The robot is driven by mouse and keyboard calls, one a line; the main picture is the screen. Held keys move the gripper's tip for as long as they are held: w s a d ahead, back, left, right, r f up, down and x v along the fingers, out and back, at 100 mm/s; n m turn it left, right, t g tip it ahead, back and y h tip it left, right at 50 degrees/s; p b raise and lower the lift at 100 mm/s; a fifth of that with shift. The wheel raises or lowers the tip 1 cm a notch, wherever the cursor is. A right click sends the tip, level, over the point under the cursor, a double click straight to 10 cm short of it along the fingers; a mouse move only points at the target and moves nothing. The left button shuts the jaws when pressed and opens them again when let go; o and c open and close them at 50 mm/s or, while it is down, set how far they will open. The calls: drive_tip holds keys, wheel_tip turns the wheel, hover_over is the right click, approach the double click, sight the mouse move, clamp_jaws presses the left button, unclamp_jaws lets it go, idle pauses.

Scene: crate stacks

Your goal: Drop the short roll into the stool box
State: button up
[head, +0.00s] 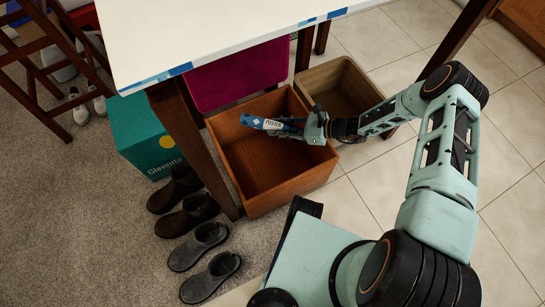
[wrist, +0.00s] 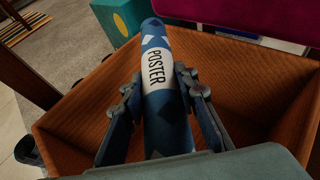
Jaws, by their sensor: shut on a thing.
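A short blue roll with a white "POSTER" label (head: 258,122) is held in my gripper (head: 291,127). In the wrist view the roll (wrist: 157,55) lies lengthwise between the two fingers (wrist: 157,100), which press on it from both sides. The roll is over the open orange-brown wooden box (head: 295,190), in front of a magenta panel that may be a stool or chair. The wrist view shows this box's inner walls (wrist: 262,95) around and below the roll. The part of the box floor that shows looks empty.
A second, lighter brown box (head: 345,82) stands behind to the right. A white table (head: 220,25) overhangs the back, its leg (head: 195,145) beside the wooden box. A teal carton (head: 145,135) and several dark shoes (head: 198,246) lie to the left. Tiled floor is clear at right.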

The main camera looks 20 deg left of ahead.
drive_tip(key=o, duration=1.3)
drive_tip(key=shift+d+r, duration=0.1)
drive_tip(key=v, duration=1.1)
drive_tip(key=shift+d+r, duration=0.15)
drive_tip(key=shift+d, duration=0.2)
